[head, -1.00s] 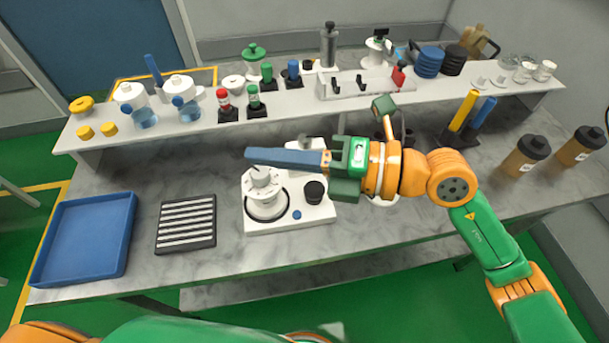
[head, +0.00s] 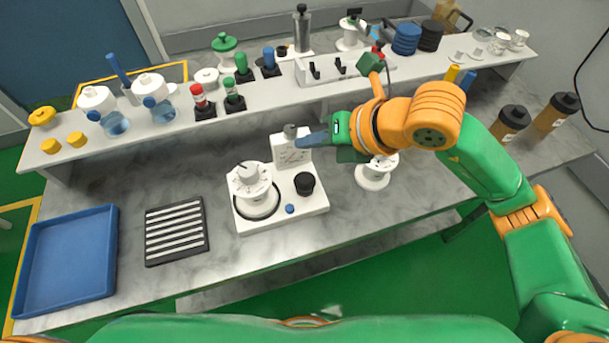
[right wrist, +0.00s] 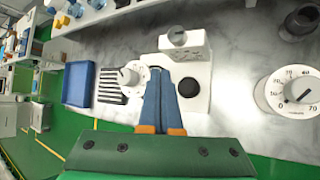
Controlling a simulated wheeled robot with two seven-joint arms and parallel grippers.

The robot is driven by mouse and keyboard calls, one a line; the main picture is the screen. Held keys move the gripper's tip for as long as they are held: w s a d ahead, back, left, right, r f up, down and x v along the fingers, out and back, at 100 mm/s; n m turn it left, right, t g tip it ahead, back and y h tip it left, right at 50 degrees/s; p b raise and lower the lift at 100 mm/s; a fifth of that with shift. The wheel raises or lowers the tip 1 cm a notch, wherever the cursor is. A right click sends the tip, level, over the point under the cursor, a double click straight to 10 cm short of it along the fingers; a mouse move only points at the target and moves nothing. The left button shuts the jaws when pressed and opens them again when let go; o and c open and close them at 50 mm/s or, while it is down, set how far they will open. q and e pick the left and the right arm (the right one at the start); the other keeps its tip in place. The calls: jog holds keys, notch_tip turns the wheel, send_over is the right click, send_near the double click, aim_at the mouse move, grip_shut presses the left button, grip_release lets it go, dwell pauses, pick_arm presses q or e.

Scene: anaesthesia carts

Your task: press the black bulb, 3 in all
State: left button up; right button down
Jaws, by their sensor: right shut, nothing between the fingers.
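The black bulb (head: 305,183) is a short round black knob on the right of a white device (head: 258,222). It also shows in the right wrist view (right wrist: 189,87), just right of the fingertips. The device carries a white dial (head: 248,175) on the left, a small blue button (head: 290,209) in front and an upright panel (head: 289,152) behind. My right gripper (head: 300,141) is shut and empty. Its blue fingers are above the device, by the panel, and appear apart from the bulb. My left gripper is out of view.
A black ribbed rack (head: 149,235) and a blue tray (head: 68,262) lie left of the device. A white dial pot (head: 376,172) stands to its right, below my right arm. A raised shelf (head: 250,117) with several bottles runs behind. The marble counter in front is clear.

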jog(key=b, duration=0.6)
send_near(301, 177)
jog(key=w+a+f, duration=0.1)
jog(key=a, duration=0.1)
jog(key=w+a+f, duration=0.1)
jog(key=w+a, duration=0.1)
jog(key=shift+w+a+f, duration=0.1)
jog(key=shift+f, duration=0.3)
dwell(0.8)
jog(key=shift+f+b, duration=0.4)
jog(key=shift+b, duration=0.1)
jog(key=shift+f+b, duration=0.85)
jog(key=shift+b, duration=0.05)
dwell(0.7)
jog(key=shift+r, duration=0.1)
jog(key=shift+r+p, duration=0.9)
jog(key=shift+r, duration=0.25)
